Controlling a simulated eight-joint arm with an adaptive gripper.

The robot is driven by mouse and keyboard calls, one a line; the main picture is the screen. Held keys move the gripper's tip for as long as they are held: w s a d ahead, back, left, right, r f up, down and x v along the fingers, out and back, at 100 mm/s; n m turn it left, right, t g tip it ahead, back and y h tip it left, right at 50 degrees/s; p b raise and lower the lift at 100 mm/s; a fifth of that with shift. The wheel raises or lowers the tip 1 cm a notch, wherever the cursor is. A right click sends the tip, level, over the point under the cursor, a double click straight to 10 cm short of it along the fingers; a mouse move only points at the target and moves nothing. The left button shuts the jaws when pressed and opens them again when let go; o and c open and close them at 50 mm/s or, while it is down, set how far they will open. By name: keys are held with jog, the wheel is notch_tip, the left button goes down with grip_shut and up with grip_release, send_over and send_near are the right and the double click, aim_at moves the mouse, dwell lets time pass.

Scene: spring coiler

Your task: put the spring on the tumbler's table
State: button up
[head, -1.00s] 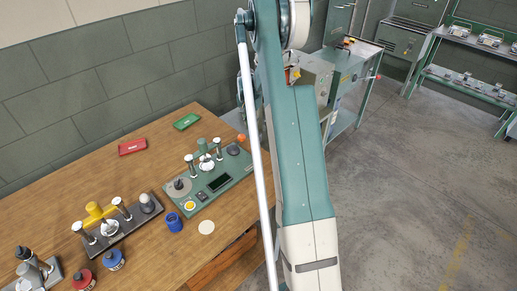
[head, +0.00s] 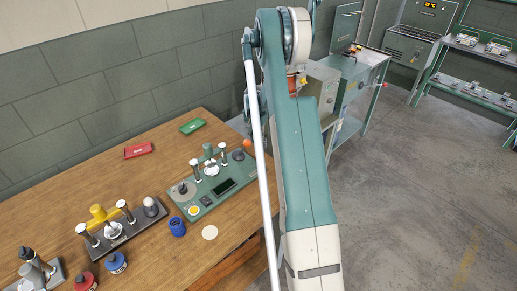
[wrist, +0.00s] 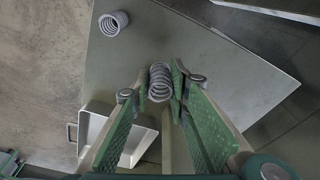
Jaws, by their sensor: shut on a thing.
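My gripper (wrist: 160,97) shows in the wrist view, its two green-padded fingers shut on a grey coil spring (wrist: 160,80). The spring sits between the fingertips, over a grey metal tabletop (wrist: 215,65). I cannot tell whether it touches that top. A second grey spring (wrist: 113,23) is near the top's left edge, apart from my gripper. In the head view my arm hides the gripper and the held spring. A grey-green bench with machines (head: 352,125) stands behind the arm; I cannot tell whether it is the tumbler's table.
A white tray (wrist: 94,125) lies at lower left in the wrist view. In the head view, a wooden bench (head: 85,190) with instruments is on the left. Shelves (head: 480,90) stand at the back right. The concrete floor (head: 410,200) on the right is clear.

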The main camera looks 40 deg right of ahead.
aim_at(258, 141)
jog(key=shift+f, duration=1.4)
jog(key=shift+f, duration=0.15)
jog(key=shift+f+b, duration=0.55)
jog(key=shift+f, duration=1.2)
jog(key=shift+f, duration=0.15)
jog(key=o, duration=0.9)
jog(key=shift+r, duration=0.25)
jog(key=shift+s+a+r+p, duration=0.1)
jog(key=shift+a+r+p, duration=0.25)
jog(key=shift+r, duration=1.6)
jog(key=shift+s+a+r+p, duration=0.2)
jog(key=shift+r+p, duration=0.1)
jog(key=shift+r, duration=1.65)
jog(key=shift+s+a+r+p, duration=0.1)
jog(key=shift+a+r+p, duration=0.25)
jog(key=shift+r, duration=1.6)
jog(key=shift+d, duration=0.1)
